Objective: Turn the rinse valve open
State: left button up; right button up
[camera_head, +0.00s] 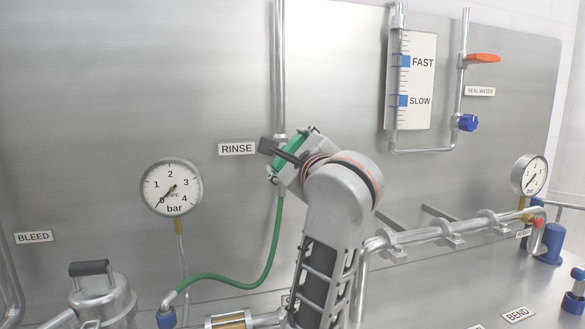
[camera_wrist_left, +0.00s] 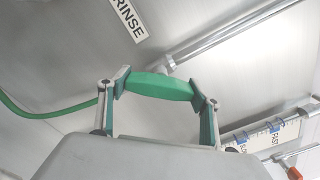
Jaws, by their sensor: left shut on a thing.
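The rinse valve has a green handle (camera_head: 292,153) at the foot of a vertical steel pipe (camera_head: 279,70), right of the RINSE label (camera_head: 237,149). My left gripper (camera_head: 289,155) is shut on this handle and partly covers it in the head view. In the left wrist view the green handle (camera_wrist_left: 160,86) spans between the two fingers, which grip its ends. The handle lies tilted to the pipe (camera_wrist_left: 215,42) in that view. The valve body is mostly hidden behind the handle. My right gripper is in neither view.
A green hose (camera_head: 262,270) runs from below the valve to the lower left. A pressure gauge (camera_head: 172,187) is left of it. A flow scale (camera_head: 411,80), an orange lever (camera_head: 483,58) and a blue knob (camera_head: 467,123) are at the upper right. Steel piping (camera_head: 440,232) lies right of my arm.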

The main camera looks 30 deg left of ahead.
pick_arm(q)
jog(key=shift+w+f+n+b, duration=0.1)
jog(key=shift+f+n+b, duration=0.3)
jog(key=shift+f+n, duration=0.1)
jog(key=n+b, duration=0.2)
jog(key=shift+n, duration=0.3)
jog(key=n+b, duration=0.2)
jog(key=n, duration=0.1)
jog(key=shift+r, duration=0.15)
jog(key=shift+r+n+b, duration=0.15)
jog(key=shift+n+b, duration=0.2)
jog(key=shift+n, duration=0.35)
jog(key=shift+r, duration=0.1)
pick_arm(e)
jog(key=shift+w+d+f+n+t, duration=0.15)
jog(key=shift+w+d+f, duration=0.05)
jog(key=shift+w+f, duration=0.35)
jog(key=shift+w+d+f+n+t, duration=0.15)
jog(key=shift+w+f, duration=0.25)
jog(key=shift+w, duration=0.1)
pick_arm(q)
jog(key=shift+n, duration=0.3)
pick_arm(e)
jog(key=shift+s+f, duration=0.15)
pick_arm(q)
jog(key=o, duration=1.1)
jog(key=shift+o, duration=0.2)
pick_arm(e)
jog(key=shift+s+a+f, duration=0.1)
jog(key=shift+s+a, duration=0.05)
